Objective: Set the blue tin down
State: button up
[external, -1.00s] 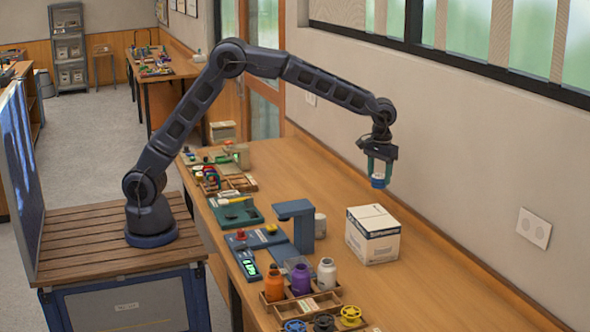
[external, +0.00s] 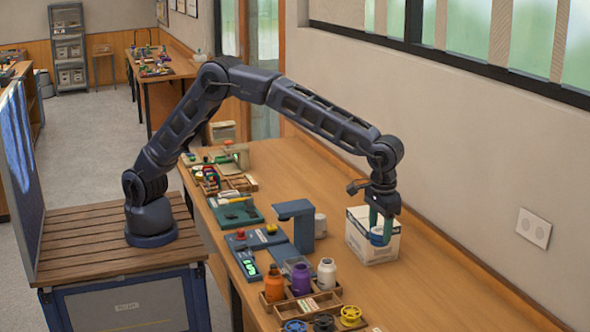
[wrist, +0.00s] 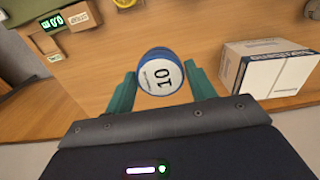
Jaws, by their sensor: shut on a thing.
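The blue tin (external: 377,237) is held between the green fingers of my gripper (external: 381,229). In the wrist view the tin (wrist: 160,72) shows a white face with the number 10 and a blue rim, with one finger of my gripper (wrist: 161,80) on each side. In the external view the tin overlaps the front of the white carton. I cannot tell for sure whether its bottom touches the wooden bench (external: 440,285).
The white carton (external: 357,244) stands close by; in the wrist view the carton (wrist: 268,70) is to the right, apart from the tin. A blue stand (external: 297,215), a white bottle (external: 326,274) and a purple bottle (external: 301,280) are to the left. Bare bench lies at the right front.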

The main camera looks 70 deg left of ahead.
jog(key=shift+s+d+f, duration=0.1)
jog(key=shift+s+f, duration=0.05)
jog(key=shift+f, duration=0.3)
notch_tip(320, 180, down, 19)
jog(key=shift+f, duration=0.1)
dwell(0.3)
jog(key=o, duration=1)
